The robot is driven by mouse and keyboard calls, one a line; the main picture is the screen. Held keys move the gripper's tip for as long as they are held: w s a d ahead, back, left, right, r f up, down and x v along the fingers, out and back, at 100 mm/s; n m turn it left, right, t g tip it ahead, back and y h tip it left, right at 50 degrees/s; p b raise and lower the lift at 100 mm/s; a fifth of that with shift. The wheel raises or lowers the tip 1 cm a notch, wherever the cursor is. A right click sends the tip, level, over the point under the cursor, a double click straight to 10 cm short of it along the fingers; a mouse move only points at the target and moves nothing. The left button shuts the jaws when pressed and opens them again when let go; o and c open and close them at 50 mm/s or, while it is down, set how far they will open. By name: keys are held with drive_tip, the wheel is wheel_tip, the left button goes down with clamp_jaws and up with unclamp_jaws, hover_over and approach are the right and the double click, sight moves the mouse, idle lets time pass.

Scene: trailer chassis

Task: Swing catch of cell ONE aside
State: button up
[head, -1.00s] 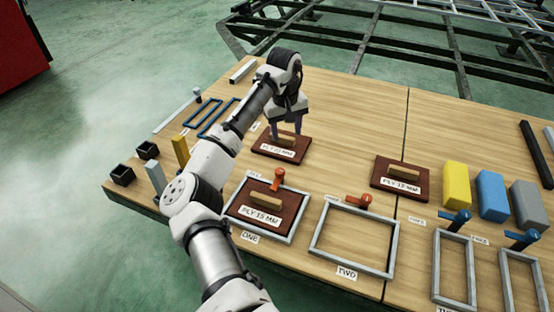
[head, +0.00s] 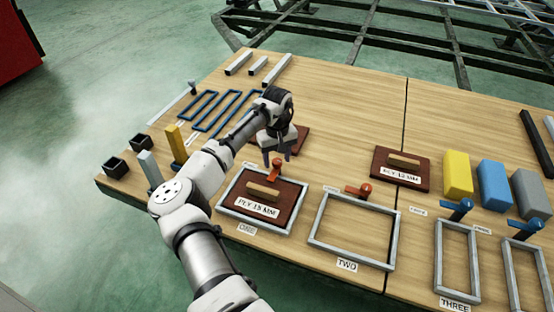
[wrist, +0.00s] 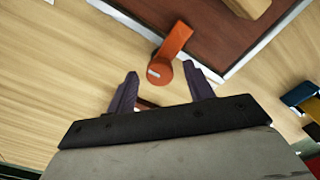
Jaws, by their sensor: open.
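Cell ONE is a grey frame (head: 228,213) with a dark red-brown PLY 15 MM panel (head: 236,187) lying in it, a wooden handle on top. Its orange-red catch (head: 276,170) stands at the frame's far edge. In the wrist view the catch (wrist: 170,52) has a round pivot end, and its arm points up over the frame edge and panel. My gripper (head: 276,158) is just behind the catch in the head view. In the wrist view its two dark fingers (wrist: 158,85) are open, with the pivot end just beyond and between the tips. No contact shows.
Empty cell TWO (head: 319,239) with its own orange-red catch (head: 362,190) lies to the right. Another panel (head: 300,140) is partly hidden behind my gripper. The PLY 12 MM panel (head: 388,174) and yellow, blue and grey blocks stand farther right. Bare wood lies between.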

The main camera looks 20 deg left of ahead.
drive_tip(key=shift+f, duration=0.15)
drive_tip(key=c, duration=1)
drive_tip(key=shift+o, duration=0.2)
